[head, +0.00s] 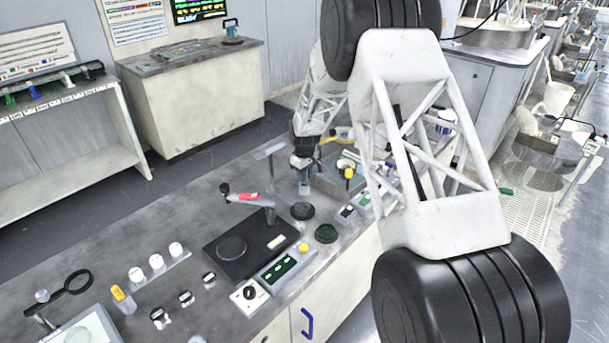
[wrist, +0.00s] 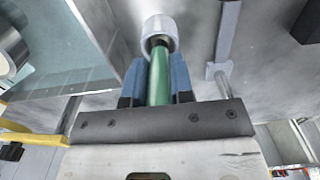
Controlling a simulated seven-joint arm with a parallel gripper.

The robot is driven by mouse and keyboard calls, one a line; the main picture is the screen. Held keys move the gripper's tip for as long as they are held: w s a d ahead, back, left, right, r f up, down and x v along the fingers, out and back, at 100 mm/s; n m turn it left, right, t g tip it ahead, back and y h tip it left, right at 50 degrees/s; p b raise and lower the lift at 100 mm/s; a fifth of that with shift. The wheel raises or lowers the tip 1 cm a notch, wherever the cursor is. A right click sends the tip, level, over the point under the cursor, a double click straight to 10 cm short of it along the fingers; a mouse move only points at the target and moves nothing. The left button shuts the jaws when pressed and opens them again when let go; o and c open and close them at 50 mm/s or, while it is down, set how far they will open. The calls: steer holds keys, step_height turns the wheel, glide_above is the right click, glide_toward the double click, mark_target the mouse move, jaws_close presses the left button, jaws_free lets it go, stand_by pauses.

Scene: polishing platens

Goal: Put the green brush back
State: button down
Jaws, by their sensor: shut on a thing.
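My gripper (wrist: 160,80) is shut on the green brush (wrist: 159,78); its blue fingers lie on both sides of the green handle in the wrist view. A pale round end (wrist: 160,30) shows beyond the fingertips; I cannot tell whether it is the brush's head or a separate thing. In the head view my gripper (head: 304,176) points down over the grey bench (head: 190,222), close to a dark round disc. The brush is too small to make out clearly there.
A T-shaped stand (head: 270,152) rises just left of my gripper. A black polishing unit (head: 250,248) and a dark green disc (head: 326,233) are nearer the camera. A wall shelf (head: 60,105) at far left carries small coloured items. Bare bench lies left of the stand.

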steer(key=shift+f, duration=0.1)
steer(key=c, duration=1)
jaws_free()
step_height(320, 180, up, 12)
steer(key=shift+f, duration=0.1)
steer(key=shift+r, duration=0.2)
steer(key=shift+s+r, duration=0.1)
stand_by(0.4)
